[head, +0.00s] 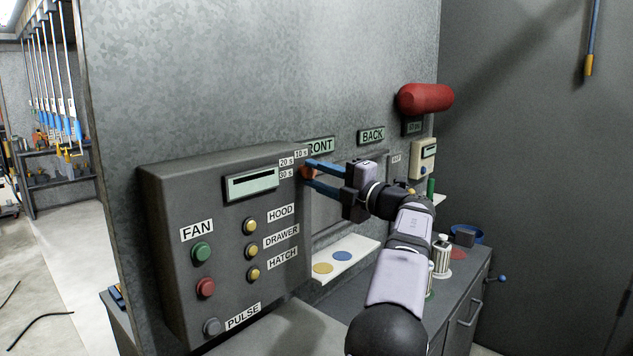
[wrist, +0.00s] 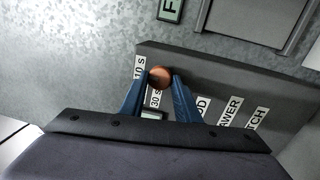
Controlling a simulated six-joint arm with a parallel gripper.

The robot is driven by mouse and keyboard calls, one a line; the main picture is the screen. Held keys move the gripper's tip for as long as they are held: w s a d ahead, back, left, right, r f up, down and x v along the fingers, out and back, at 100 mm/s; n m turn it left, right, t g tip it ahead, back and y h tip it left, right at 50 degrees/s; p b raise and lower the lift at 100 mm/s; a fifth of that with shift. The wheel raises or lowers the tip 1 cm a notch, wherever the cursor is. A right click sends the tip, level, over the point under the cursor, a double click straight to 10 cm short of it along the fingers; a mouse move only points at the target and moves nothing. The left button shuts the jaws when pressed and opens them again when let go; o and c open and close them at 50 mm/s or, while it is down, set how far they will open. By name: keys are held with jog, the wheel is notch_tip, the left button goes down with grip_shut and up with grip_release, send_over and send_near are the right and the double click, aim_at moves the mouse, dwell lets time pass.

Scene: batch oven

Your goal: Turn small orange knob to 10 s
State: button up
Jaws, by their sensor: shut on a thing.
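The small orange knob (head: 307,173) sits at the upper right of the grey control box, beside labels "10 s" (head: 301,154), "20 s" (head: 286,162) and "30 s" (head: 286,174). In the wrist view the round knob (wrist: 160,76) lies between my blue fingertips. My gripper (head: 310,172) reaches in from the right and is shut on the knob. The wrist view shows "10 s" (wrist: 140,68) and "30 s" (wrist: 156,98) beside the left finger. The "20 s" label is hidden there. I cannot tell which label the knob points to.
The grey control box (head: 165,260) has FAN buttons (head: 201,253), several yellow buttons (head: 251,250) and a display (head: 252,183). A white shelf (head: 345,255) with coloured discs lies below my gripper. A red cylinder (head: 425,98) is on the wall at upper right.

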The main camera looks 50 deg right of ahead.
jog(key=shift+n, duration=0.7)
jog(key=o, duration=1)
jog(key=shift+s+f+b, duration=0.1)
jog(key=shift+s+b, duration=0.35)
jog(key=shift+s, duration=0.05)
jog(key=s, duration=0.2)
jog(key=s+b, duration=0.1)
jog(key=s, duration=0.1)
jog(key=s+b, duration=0.1)
jog(key=s, duration=0.1)
jog(key=shift+s+f, duration=0.2)
jog(key=shift+f, duration=0.05)
